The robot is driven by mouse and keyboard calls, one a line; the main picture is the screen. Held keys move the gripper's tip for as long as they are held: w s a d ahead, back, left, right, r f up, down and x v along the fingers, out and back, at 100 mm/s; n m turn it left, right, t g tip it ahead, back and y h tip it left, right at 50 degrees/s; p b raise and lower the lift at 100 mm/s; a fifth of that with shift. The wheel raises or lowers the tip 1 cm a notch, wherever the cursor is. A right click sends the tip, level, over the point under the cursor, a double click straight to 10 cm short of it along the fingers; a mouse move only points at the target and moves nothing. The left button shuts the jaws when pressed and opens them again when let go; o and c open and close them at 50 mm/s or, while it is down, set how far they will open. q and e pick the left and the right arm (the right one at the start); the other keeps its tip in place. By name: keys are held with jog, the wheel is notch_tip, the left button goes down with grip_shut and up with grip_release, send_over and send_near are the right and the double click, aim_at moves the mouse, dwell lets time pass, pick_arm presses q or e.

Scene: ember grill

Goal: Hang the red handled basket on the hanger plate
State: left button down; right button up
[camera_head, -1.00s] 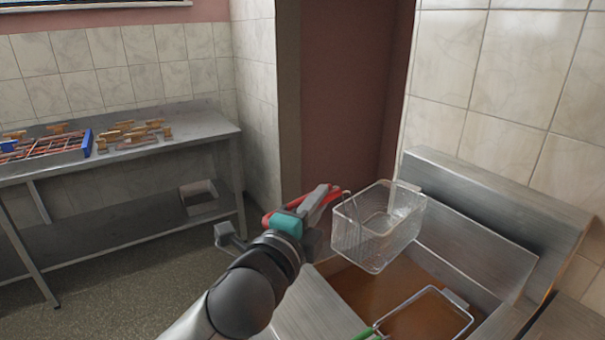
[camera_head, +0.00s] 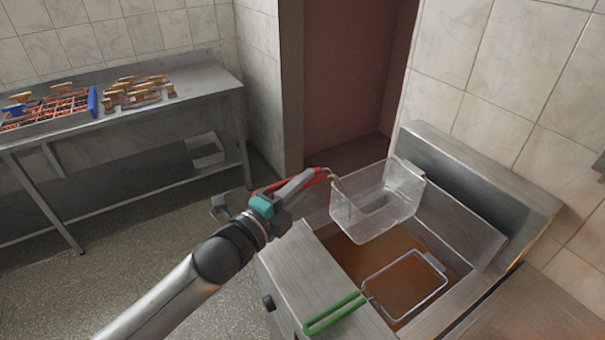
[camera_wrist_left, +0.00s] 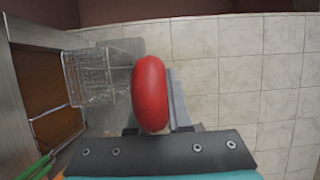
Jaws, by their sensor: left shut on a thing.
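The red handled basket is a wire mesh basket (camera_head: 372,212) held above the left part of the fryer. My left gripper (camera_head: 304,184) is shut on its red handle (camera_head: 320,174), to the left of the basket. The left wrist view shows the red handle (camera_wrist_left: 150,92) large between the fingers and the mesh (camera_wrist_left: 88,78) beyond it. The basket's far end is close to the fryer's upright metal back, which seems to be the hanger plate (camera_head: 448,205). I cannot tell whether they touch. My right gripper is not in view.
A second basket with a green handle (camera_head: 335,312) sits in the fryer's brown oil (camera_head: 345,250). A tiled wall (camera_head: 490,70) rises behind the fryer. A steel table (camera_head: 205,80) with a grill tray and several wooden-handled pieces stands at left. The floor between is clear.

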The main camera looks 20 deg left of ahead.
aim_at(317, 182)
pick_arm(q)
jog(key=shift+w+d+b, duration=0.4)
jog(key=shift+w+d, duration=0.35)
jog(key=shift+w, duration=0.2)
jog(key=shift+w+d+b, duration=0.4)
jog(key=shift+w+d, duration=0.3)
jog(key=shift+w, duration=0.25)
jog(key=shift+w+d+f+b, duration=0.1)
jog(key=shift+f+b, duration=0.85)
jog(key=shift+f, duration=0.6)
jog(key=shift+f+b, duration=0.55)
jog(key=shift+f, duration=0.2)
jog(key=c, duration=0.8)
grip_release()
jog(key=shift+o, duration=0.2)
jog(key=shift+f, duration=0.1)
jog(key=shift+s, duration=0.2)
jog(key=b+v, duration=0.1)
jog(key=v, duration=1.4)
